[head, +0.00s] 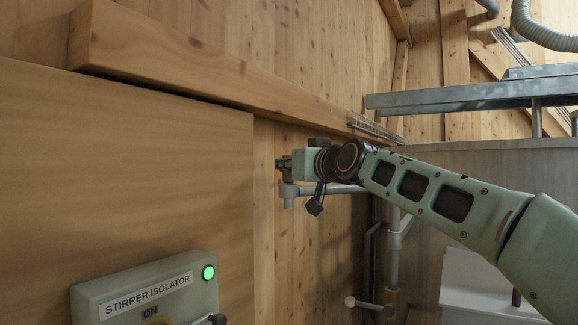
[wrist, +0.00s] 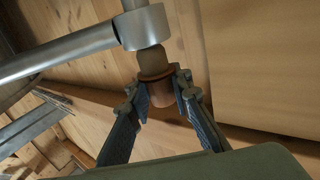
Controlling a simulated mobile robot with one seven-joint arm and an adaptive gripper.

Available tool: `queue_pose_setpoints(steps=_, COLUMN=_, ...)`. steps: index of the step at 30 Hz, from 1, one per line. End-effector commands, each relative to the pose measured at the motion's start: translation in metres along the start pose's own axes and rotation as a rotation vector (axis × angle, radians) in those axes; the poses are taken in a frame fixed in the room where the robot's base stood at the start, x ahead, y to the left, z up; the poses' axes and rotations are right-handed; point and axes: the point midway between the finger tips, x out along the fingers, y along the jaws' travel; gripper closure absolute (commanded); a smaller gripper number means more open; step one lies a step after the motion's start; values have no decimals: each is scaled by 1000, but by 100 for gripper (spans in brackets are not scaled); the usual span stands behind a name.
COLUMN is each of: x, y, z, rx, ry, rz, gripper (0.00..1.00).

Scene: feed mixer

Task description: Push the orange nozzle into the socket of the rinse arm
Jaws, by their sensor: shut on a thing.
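The nozzle (wrist: 161,94) shows in the wrist view as a copper-orange body with a wider collar and a duller, narrower stem. My gripper (wrist: 158,86) is shut on it, one finger on each side just at the collar. The stem points at the grey socket (wrist: 141,28) at the end of the rinse arm (wrist: 60,53). The stem's tip meets the socket's rim in the picture; I cannot tell how far it is inside. In the head view my gripper (head: 284,164) is just above the rinse arm's end (head: 288,194). The nozzle is not clear there.
The rinse arm's grey pipe (head: 340,189) runs right to an upright pipe. A wooden beam (head: 220,75) crosses the plank wall above. A stirrer isolator box (head: 150,290) with a lit green lamp stands at the lower left. A metal rail (head: 470,97) is at the right.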

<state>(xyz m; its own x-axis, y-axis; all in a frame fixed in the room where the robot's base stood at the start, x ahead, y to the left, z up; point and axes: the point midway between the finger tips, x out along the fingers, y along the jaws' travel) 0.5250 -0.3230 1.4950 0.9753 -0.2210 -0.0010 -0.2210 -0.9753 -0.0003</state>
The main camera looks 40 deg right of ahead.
Motion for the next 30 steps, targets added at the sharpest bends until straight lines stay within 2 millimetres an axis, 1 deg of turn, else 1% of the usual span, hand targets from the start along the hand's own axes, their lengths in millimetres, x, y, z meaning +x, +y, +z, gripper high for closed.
queue_pose_setpoints(steps=30, x=0, y=0, z=24, rx=0, ry=1, rz=0, gripper=100)
